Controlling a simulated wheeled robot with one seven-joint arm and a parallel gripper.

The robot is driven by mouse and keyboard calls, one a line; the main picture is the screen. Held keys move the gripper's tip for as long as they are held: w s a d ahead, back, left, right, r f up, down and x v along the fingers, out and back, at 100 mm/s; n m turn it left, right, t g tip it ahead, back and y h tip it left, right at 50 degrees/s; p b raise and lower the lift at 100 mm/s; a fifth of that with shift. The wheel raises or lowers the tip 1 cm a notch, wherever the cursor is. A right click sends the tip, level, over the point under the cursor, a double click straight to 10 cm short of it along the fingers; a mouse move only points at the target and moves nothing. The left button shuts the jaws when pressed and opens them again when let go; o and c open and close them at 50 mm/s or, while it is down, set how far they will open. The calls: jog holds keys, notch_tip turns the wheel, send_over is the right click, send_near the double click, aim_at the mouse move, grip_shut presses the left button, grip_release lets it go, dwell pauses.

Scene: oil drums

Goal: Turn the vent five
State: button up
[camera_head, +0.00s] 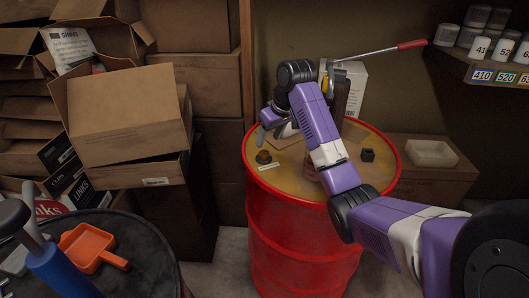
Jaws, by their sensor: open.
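A red drum (300,240) with a yellow-tan top stands in the middle. A small dark round fitting (264,157), which may be the vent, sits at the left of the drum's top, with a pale label strip in front of it. A small black block-like fitting (367,155) sits at the right of the top. My purple arm reaches over the drum from the lower right and covers part of its top. My gripper (266,131) is open, just above and behind the dark round fitting, and looks apart from it.
A pump with a red-tipped lever (380,51) rises behind my arm. Cardboard boxes (130,110) crowd the left. A dark drum (115,270) at lower left holds an orange scoop (92,248). A shelf with numbered jars (480,48) is at upper right.

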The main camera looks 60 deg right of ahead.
aim_at(264, 152)
jog(key=x, duration=0.7)
jog(key=shift+d+f, duration=0.2)
jog(key=shift+f, duration=0.05)
jog(key=shift+c, duration=0.2)
grip_shut()
